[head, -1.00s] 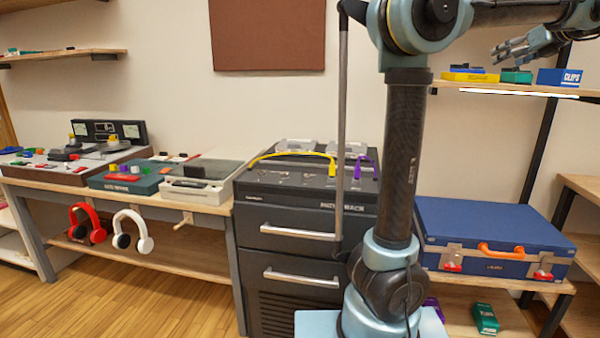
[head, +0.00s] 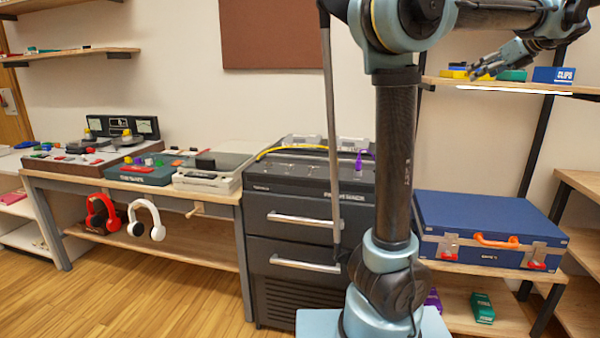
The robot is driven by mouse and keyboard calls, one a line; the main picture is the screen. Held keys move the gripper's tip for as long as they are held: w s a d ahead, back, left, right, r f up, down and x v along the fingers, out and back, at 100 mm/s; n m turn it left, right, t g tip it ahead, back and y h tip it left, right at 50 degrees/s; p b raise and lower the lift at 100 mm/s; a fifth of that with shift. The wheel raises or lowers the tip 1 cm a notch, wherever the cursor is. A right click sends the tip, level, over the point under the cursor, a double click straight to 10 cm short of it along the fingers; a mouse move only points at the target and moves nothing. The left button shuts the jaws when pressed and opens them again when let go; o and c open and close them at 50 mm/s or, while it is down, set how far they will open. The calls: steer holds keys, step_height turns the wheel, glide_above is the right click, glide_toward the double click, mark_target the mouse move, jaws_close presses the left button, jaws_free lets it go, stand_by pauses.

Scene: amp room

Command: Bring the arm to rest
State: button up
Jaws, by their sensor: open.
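My gripper (head: 482,70) is at the upper right of the head view, at the end of my raised, bent arm. It is open and no object shows in it. It is in front of the upper right shelf (head: 440,83), with its fingers pointing left and down over the yellow item (head: 453,74) there. I cannot tell whether the fingers touch anything. My arm's column rises through the middle right of the view.
A black drawer rack (head: 290,205) stands behind my column, with yellow and purple cables on top. A blue case (head: 485,225) lies on a low shelf at right. A CLIPS box (head: 553,75) is on the upper shelf. Left is a bench (head: 150,192) with gear; the floor (head: 140,290) before it is clear.

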steer(key=s+a+f+n+g, duration=0.25)
steer(key=a+f+n, duration=0.45)
steer(key=a+f, duration=0.5)
steer(key=s+a+f+n+g, duration=0.2)
steer(key=a+f+n+g, duration=0.35)
steer(key=a, duration=1.05)
steer(key=s+a+f+n+h, duration=0.1)
steer(key=s+a+f+n, duration=0.2)
steer(key=s+f+n, duration=0.3)
steer(key=s+a+f+n+g+h, duration=0.1)
steer(key=s+a+f+n, duration=0.3)
steer(key=f, duration=1)
steer(key=s+a+f+n+h, duration=0.1)
steer(key=s+a+f+n, duration=0.2)
steer(key=s+f+n, duration=0.5)
step_height(320, 180, down, 2)
steer(key=shift+s+a+g, duration=0.3)
steer(key=shift+a, duration=0.1)
